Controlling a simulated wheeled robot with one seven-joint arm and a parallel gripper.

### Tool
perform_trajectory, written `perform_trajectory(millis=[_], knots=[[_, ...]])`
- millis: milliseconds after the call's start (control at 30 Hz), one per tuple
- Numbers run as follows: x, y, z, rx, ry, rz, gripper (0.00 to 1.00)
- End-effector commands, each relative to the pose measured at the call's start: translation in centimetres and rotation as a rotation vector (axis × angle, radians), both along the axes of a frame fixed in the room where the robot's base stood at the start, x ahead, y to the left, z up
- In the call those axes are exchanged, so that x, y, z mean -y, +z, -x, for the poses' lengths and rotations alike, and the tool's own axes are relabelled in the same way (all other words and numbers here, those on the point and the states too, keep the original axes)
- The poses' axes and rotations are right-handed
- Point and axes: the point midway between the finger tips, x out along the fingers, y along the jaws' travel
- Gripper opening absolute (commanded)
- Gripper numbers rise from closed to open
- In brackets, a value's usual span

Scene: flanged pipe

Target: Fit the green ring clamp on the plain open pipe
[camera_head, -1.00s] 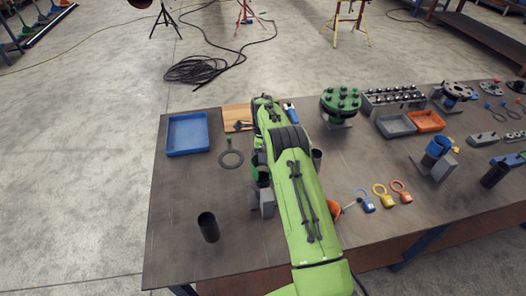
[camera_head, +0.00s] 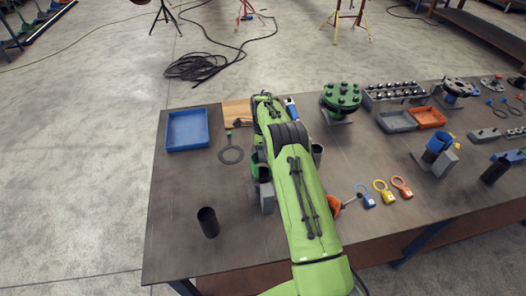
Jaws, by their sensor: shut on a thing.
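My gripper (camera_head: 264,195) is low over the table, left of my green arm, which covers most of it.
Blue (camera_head: 366,200), yellow (camera_head: 383,191) and orange (camera_head: 402,188) ring clamps lie right of my arm. A green bolted flange (camera_head: 341,97) stands behind. The front left table is clear around the dark pipe.

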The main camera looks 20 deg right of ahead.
Motion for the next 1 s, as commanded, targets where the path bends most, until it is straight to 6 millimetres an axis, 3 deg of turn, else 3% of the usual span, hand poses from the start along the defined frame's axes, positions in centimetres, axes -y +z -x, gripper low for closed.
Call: perform_trajectory(millis=[200,700,1000], knots=[[0.0,-0.2,-0.1,0.002,0.000,0.000,0.00],[0.0,-3.2,-0.1,0.002,-0.001,0.000,0.00],[0.0,-2.9,-0.1,0.001,0.000,0.000,0.00]])
